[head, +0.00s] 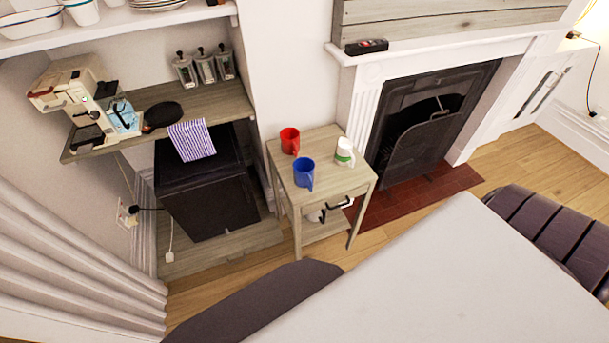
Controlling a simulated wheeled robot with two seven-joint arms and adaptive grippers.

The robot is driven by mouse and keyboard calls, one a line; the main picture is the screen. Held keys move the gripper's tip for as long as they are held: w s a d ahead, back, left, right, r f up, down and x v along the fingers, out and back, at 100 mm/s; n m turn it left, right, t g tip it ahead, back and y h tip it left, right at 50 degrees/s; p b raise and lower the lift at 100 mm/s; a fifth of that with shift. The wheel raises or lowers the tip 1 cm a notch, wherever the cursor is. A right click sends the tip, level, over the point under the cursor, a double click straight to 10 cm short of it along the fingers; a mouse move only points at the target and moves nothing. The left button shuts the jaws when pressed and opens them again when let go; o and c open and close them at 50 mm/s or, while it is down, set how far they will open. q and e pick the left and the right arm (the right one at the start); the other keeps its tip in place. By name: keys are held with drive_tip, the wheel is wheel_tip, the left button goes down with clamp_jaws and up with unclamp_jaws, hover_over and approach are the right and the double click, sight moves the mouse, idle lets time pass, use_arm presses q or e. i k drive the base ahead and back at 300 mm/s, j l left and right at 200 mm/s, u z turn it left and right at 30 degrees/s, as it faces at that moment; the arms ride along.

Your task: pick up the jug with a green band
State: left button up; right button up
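A white jug with a green band (345,151) stands upright on a small wooden side table (326,181), near its right back corner. A red mug (290,140) stands at the table's back left. A blue mug (304,173) stands nearer the front, left of the jug. The jug is apart from both mugs. Neither of my grippers is in view.
A large white surface (450,280) fills the lower right, with dark seats beside it. A fireplace (425,125) is right of the side table. Left are a wooden shelf (221,101) and a black cabinet (208,200). A strip of wooden floor lies between.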

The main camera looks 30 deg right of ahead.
sight(344, 156)
drive_tip(key=k+l+z, duration=0.1)
drive_tip(key=z, duration=1.25)
